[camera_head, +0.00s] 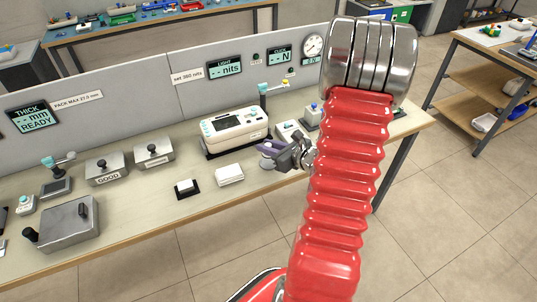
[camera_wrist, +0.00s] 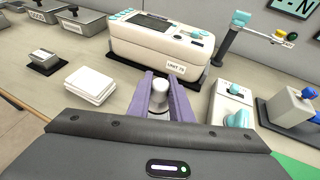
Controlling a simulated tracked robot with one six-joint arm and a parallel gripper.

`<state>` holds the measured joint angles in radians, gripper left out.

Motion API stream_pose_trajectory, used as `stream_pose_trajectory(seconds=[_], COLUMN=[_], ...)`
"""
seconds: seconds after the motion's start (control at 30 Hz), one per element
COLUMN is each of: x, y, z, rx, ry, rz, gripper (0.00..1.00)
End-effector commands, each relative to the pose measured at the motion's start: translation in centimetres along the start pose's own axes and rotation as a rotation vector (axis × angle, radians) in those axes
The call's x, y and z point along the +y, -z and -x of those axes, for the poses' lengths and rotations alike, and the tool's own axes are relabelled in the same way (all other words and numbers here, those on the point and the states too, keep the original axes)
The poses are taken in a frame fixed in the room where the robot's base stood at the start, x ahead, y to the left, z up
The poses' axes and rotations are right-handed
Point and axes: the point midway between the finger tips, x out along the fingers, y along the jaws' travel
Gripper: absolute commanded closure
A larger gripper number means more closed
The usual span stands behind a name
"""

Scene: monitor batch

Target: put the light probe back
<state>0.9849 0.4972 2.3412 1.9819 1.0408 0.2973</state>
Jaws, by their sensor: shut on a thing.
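My gripper (camera_head: 262,147) reaches over the bench in front of the white unit, its purple fingers pointing left in the head view. In the wrist view my gripper (camera_wrist: 159,100) is shut on a small pale grey cylinder (camera_wrist: 158,101), which I take for the light probe. Its lower part is hidden by my wrist housing. In the head view a grey rounded piece (camera_head: 266,163) shows just under the fingers. I cannot tell whether it touches the bench. The light display (camera_head: 224,68) reads "-- nits". I cannot make out for certain which stand is the probe's holder.
The white unit (camera_head: 234,131) stands behind the fingers, with a teal-topped post (camera_wrist: 232,38) beside it. A box with a teal knob (camera_wrist: 231,104) and a blue-knobbed block (camera_wrist: 292,105) stand to the right. White pads (camera_wrist: 90,84) lie left. Bench front is clear.

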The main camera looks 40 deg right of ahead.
Motion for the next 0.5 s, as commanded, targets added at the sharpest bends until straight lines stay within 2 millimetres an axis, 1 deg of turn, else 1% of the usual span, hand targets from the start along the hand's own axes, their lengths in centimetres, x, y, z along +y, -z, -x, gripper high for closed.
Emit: stream_pose_trajectory(seconds=[0.17,0.4,0.5], x=[0.0,0.1,0.1], y=[1.0,3.3,3.8], z=[-0.4,-1.4,-1.6], rx=[0.001,0.001,0.0], ry=[-0.001,-0.001,-0.001], rz=[-0.002,-0.002,-0.001], gripper=[1.0,1.0,1.0])
